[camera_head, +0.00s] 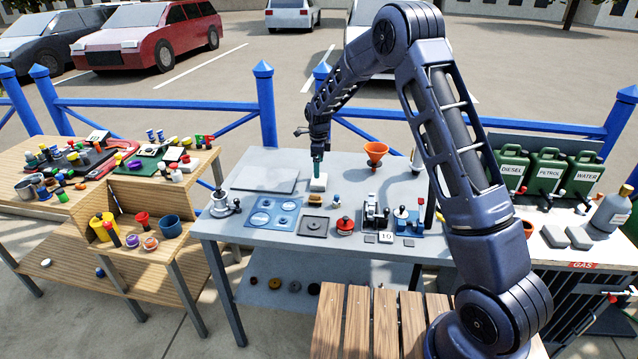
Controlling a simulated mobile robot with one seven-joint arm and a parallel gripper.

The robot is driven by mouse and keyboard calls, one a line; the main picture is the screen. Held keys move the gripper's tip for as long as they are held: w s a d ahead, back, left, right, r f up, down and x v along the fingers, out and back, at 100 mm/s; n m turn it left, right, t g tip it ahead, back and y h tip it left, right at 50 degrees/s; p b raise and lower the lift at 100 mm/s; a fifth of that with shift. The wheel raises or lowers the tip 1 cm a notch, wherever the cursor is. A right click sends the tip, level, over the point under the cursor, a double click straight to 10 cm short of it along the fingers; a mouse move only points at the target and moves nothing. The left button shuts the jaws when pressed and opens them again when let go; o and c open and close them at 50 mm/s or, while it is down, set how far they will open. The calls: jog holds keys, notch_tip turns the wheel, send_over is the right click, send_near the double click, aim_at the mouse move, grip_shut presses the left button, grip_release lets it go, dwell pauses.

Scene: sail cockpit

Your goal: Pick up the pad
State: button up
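My gripper (318,165) points straight down over the grey table (345,208), near its middle. A small white block (318,185), which may be the pad, lies right under the gripper tip. At this size I cannot tell whether the fingers touch it, or whether they are open or shut. A dark flat square plate (314,227) lies nearer the front, apart from the gripper. Two grey pad-like blocks (566,237) lie on the right-hand counter, far from the gripper.
A grey flat panel (264,179) lies left of the gripper. An orange funnel (376,153) stands to its right. A blue panel (272,213), red round part (345,226) and lever units (376,212) line the front. Green cans (547,170) stand at right. The cluttered wooden bench (150,190) is left.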

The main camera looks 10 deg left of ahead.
aim_at(319, 182)
jog(key=shift+s+f, duration=0.2)
jog(key=shift+f, duration=2.65)
jog(key=c, duration=0.8)
